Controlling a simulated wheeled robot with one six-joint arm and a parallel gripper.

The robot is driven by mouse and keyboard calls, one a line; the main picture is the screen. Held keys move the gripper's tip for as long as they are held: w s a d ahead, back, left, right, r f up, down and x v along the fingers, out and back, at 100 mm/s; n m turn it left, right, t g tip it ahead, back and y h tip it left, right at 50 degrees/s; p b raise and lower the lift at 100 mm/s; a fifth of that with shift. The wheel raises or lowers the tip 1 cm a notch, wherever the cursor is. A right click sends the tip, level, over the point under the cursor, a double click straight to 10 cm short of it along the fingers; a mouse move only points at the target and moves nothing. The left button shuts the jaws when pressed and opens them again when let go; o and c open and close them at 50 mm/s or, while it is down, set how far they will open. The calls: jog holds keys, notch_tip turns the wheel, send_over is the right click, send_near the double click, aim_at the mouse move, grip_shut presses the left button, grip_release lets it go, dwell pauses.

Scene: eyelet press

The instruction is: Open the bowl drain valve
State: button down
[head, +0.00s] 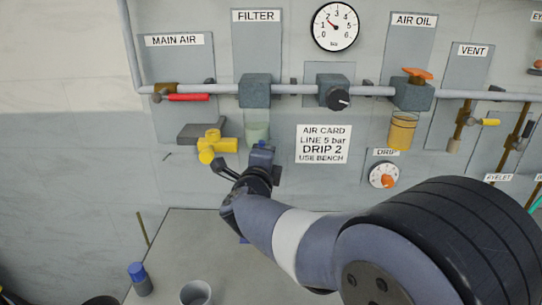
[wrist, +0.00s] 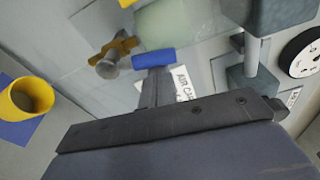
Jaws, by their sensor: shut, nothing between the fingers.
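The pale green filter bowl (head: 257,132) hangs under the FILTER block (head: 256,91). It also shows at the top of the wrist view (wrist: 170,22). Beside it in the wrist view is a brass winged fitting with a grey round end (wrist: 114,55), which looks like the drain valve. I cannot tell its setting; in the head view I cannot make it out near my gripper. My gripper (head: 262,150) is raised just below the bowl, shut and empty. Its blue tip (wrist: 153,58) lies just right of the brass fitting in the wrist view; contact cannot be told.
A yellow valve (head: 215,146) stands left of the bowl. The AIR CARD sign (head: 323,144) and the DRIP dial (head: 383,175) are to the right. A grey cup (head: 196,293) and a blue-capped bottle (head: 138,279) stand below. A yellow cup (wrist: 27,97) shows in the wrist view.

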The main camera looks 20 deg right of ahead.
jog(key=shift+w+a+r, duration=0.1)
jog(key=shift+w+a, duration=0.05)
jog(key=shift+a, duration=0.3)
dwell(0.4)
jog(key=s+b, duration=0.2)
jog(key=s, duration=0.7)
jog(key=shift+s+a, duration=0.2)
jog(key=shift+s, duration=0.05)
dwell(0.3)
